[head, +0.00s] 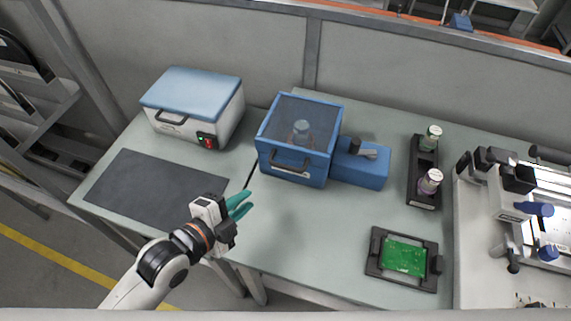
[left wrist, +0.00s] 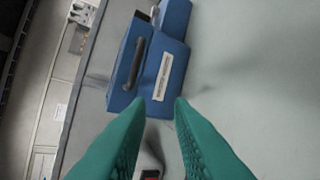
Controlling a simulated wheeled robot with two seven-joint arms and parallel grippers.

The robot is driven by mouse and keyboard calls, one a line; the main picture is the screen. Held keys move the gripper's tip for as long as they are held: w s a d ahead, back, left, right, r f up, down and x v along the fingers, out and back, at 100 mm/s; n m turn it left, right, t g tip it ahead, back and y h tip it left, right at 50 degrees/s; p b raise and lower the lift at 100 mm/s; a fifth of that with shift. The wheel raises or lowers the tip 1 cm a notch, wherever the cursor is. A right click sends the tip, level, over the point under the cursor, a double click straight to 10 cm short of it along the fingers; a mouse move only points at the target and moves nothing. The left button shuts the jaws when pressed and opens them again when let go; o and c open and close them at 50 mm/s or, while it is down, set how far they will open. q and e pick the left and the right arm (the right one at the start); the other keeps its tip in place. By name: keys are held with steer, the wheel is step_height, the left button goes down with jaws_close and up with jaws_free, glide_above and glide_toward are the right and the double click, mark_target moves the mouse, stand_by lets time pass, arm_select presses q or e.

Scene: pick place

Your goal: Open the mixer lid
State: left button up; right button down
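The mixer (head: 300,141) is a blue box with a dark see-through top and a grey handle on its front; a jar shows dimly inside. Its lid (head: 303,112) looks shut. A lower blue housing (head: 358,172) adjoins its right side. The mixer's blue front, with handle and white label, shows in the left wrist view (left wrist: 146,82). My left gripper (head: 245,205) has teal fingers, is open and empty, and is in front and to the left of the mixer, apart from it. In the left wrist view its fingertips (left wrist: 160,100) point toward the mixer. My right gripper is not in view.
A white box with a blue lid (head: 195,90) and a red switch stands left of the mixer, behind a dark mat (head: 150,188). A black rack (head: 424,180) with two bottles and a green circuit board holder (head: 403,258) are at right. The table in front of the mixer is clear.

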mark_target(284, 168)
arm_select(q)
steer(key=w+d+m, duration=0.1)
steer(key=w+d, duration=0.2)
steer(key=w+d+m+h+p, duration=0.1)
steer(key=w+d+m, duration=0.1)
steer(key=w+d, duration=0.1)
steer(key=w+d+m+h, duration=0.1)
steer(key=w+d, duration=0.2)
steer(key=shift+w+d+f+t+p, duration=0.15)
steer(key=shift+w+t+p, duration=0.1)
steer(key=shift+t+p, duration=0.15)
steer(key=shift+c, duration=0.6)
jaws_close()
